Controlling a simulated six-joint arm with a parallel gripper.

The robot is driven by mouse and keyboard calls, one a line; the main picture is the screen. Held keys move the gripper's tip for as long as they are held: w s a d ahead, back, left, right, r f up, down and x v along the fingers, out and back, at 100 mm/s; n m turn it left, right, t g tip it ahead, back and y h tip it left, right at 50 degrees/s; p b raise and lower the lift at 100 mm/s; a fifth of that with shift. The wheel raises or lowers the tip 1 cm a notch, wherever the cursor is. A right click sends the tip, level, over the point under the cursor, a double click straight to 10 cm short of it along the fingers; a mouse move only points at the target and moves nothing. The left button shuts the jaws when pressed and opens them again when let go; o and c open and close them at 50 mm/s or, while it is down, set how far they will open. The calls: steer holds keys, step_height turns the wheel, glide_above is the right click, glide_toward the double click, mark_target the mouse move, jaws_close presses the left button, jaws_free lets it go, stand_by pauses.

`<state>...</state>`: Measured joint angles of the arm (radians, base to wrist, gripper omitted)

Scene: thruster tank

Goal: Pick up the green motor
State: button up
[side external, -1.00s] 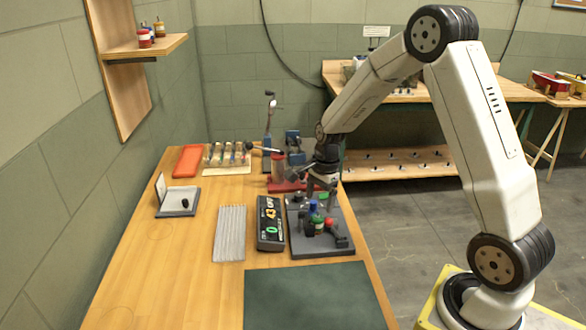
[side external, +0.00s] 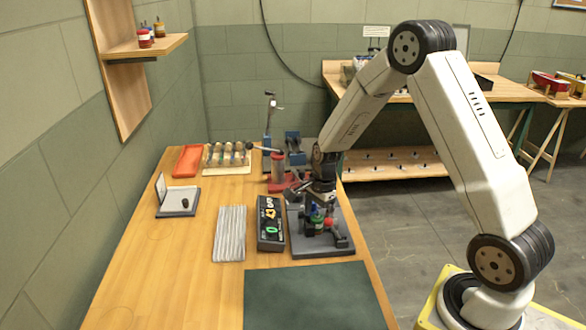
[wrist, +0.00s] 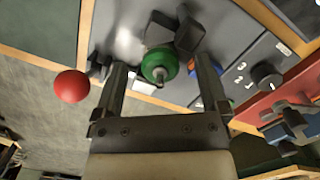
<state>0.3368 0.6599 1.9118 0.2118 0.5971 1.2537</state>
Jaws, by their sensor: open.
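The green motor (wrist: 160,64) appears in the wrist view as a round green body with a pale centre, between my gripper's two fingers. My gripper (wrist: 163,74) is open, with one finger to each side of it and a visible gap on both sides. In the side view my gripper (side external: 320,206) is low over the grey base plate (side external: 308,248). A small green part (side external: 318,222) shows just under the fingers there. The fingers and wrist partly hide it.
A dark box with a display (side external: 270,230) stands left of the plate. A dark green mat (side external: 315,295) lies clear in front.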

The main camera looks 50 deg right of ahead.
jaws_close()
steer(key=shift+r, duration=0.2)
steer(key=shift+r, duration=4.85)
